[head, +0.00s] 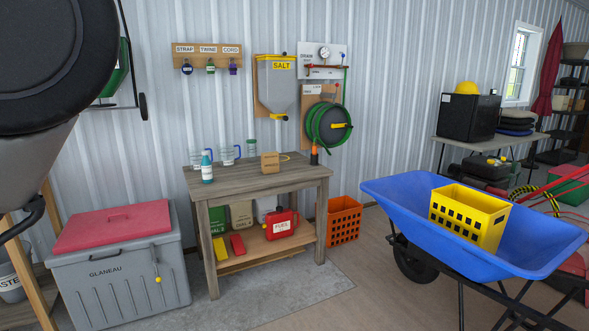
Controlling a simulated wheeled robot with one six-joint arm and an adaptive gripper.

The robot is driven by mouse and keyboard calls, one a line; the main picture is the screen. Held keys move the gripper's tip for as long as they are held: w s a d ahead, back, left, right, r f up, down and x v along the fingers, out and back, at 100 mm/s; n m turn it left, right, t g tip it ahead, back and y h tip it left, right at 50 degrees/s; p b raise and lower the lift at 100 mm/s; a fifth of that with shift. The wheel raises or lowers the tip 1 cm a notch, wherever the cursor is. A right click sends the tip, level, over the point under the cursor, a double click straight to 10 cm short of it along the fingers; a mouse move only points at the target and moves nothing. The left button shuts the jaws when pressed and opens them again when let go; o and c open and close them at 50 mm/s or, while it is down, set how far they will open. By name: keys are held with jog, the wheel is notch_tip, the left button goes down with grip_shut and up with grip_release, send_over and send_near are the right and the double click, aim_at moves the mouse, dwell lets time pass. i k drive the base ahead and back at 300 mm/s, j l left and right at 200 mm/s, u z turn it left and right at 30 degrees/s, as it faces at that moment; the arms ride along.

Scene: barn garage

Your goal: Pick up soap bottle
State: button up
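A small teal bottle with a white label (207,168), which looks like the soap bottle, stands upright on the top of the wooden workbench (300,172), near its front left edge. Part of my arm fills the upper left of the head view, close to the camera. My gripper's fingertips do not show, so I cannot see what they hold.
Clear jugs (229,154) stand behind the bottle, and a brown box (270,162) stands to its right. A grey cooler with a red lid (115,265) is left of the bench. A blue wheelbarrow (400,205) holding a yellow crate (468,215) is at right. Floor before the bench is clear.

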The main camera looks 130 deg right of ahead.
aim_at(206, 164)
jog(key=z, duration=3.7)
jog(key=i+j+z, duration=0.1)
jog(key=i+j, duration=0.15)
jog(key=i, duration=0.35)
jog(key=i+j+z, duration=0.1)
jog(key=i+j, duration=0.15)
jog(key=i, duration=0.35)
jog(key=i+j+z, duration=0.1)
jog(key=i+j, duration=0.2)
jog(key=i, duration=0.3)
jog(key=i+j+z, duration=0.1)
jog(key=i+j, duration=0.3)
jog(key=i, duration=0.15)
